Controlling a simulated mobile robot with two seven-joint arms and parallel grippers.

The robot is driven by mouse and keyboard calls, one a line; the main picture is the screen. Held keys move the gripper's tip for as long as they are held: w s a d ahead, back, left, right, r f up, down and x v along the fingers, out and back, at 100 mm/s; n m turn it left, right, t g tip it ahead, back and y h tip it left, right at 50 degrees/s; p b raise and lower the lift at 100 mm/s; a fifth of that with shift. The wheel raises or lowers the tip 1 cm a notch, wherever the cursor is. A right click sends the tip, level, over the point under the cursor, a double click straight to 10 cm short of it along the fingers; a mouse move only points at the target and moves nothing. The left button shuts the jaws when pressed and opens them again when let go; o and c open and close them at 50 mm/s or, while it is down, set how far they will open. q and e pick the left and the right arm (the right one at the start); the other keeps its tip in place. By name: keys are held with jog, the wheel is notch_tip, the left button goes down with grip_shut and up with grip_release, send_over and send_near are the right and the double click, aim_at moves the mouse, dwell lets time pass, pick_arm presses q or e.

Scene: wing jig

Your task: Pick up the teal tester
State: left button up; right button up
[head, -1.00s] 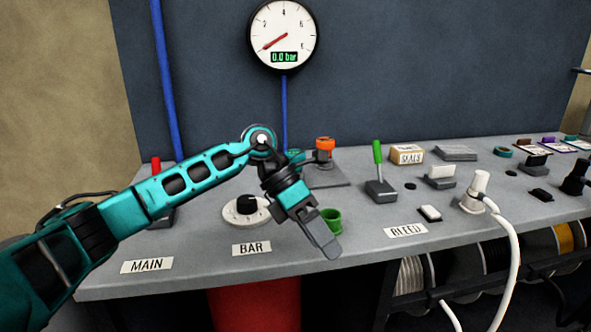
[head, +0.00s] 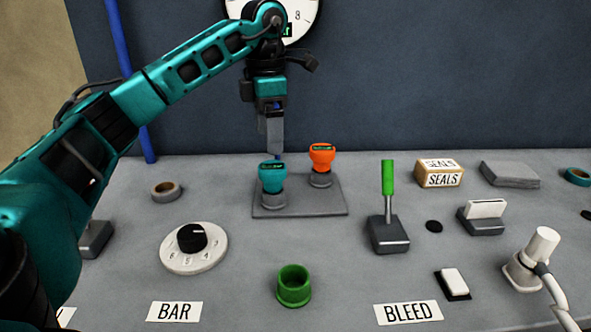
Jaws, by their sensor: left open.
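The teal tester (head: 272,177) stands upright in a grey socket on the left of a flat grey holder plate (head: 310,208). An orange tester (head: 321,158) stands on the same plate, behind it to the right. My left gripper (head: 273,148) points down just above the teal tester, its fingertips close to the tester's top. Its jaws are open, seen edge-on, and hold nothing. I cannot tell whether the fingertips touch the tester. My right gripper is not in view.
A green cup (head: 294,287) stands in front of the plate. The BAR dial (head: 193,247) is to the left, and the green-handled BLEED lever (head: 388,215) to the right. A tape roll (head: 166,191) lies at left. The back wall rises behind the bench.

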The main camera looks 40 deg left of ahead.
aim_at(272, 165)
pick_arm(q)
jog(key=shift+w+f, duration=0.15)
jog(key=shift+w, duration=0.1)
notch_tip(272, 165, down, 7)
jog(key=shift+s+r+b, duration=0.15)
jog(key=shift+r+b, duration=0.05)
jog(key=shift+b, duration=0.3)
jog(key=shift+f, duration=0.5)
jog(key=f, duration=0.5)
jog(key=shift+s+d, duration=0.2)
jog(key=shift+d, duration=0.1)
jog(key=shift+c, duration=0.3)
jog(key=shift+r, duration=0.1)
jog(key=c, duration=1)
